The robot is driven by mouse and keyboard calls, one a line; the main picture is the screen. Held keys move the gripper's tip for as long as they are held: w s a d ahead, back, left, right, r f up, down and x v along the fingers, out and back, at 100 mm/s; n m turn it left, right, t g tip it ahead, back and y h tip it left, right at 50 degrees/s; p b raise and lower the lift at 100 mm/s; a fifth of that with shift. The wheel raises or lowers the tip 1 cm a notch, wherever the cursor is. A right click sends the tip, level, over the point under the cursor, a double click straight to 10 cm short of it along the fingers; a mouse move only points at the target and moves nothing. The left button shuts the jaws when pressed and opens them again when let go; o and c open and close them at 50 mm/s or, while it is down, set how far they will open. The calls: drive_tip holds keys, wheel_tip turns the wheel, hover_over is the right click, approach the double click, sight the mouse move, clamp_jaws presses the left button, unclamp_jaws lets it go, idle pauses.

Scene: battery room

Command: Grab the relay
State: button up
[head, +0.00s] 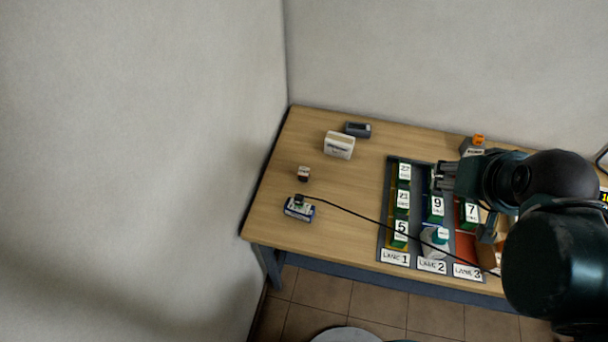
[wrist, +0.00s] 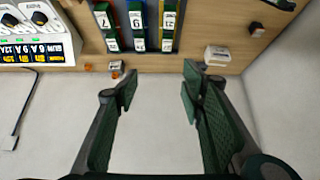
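I cannot tell for certain which object is the relay. A small dark brown block with a pale top (head: 303,174) stands on the left part of the table and may be it. It also shows as a small dark block in the wrist view (wrist: 256,30). My gripper (wrist: 158,85) is open, with nothing between its fingers, and the wall shows beyond them. In the head view my gripper (head: 440,177) is above the lane rack, well to the right of the block.
The lane rack (head: 384,215) holds several numbered green blocks. A white box (head: 339,145) and a grey device (head: 358,130) stand at the back left. A blue-white battery (head: 299,209) has a black cable crossing the table. An orange-topped grey item (head: 472,147) stands at the back.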

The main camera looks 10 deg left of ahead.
drive_tip(key=n+g+b, duration=0.2)
drive_tip(key=n+g, duration=0.5)
drive_tip(key=n, duration=1.1)
hover_over(305, 170)
drive_tip(key=f, duration=2.6)
drive_tip(key=shift+d+f, duration=0.25)
drive_tip(key=shift+f, duration=0.05)
drive_tip(key=shift+a+f, duration=0.3)
drive_tip(key=shift+f, duration=0.1)
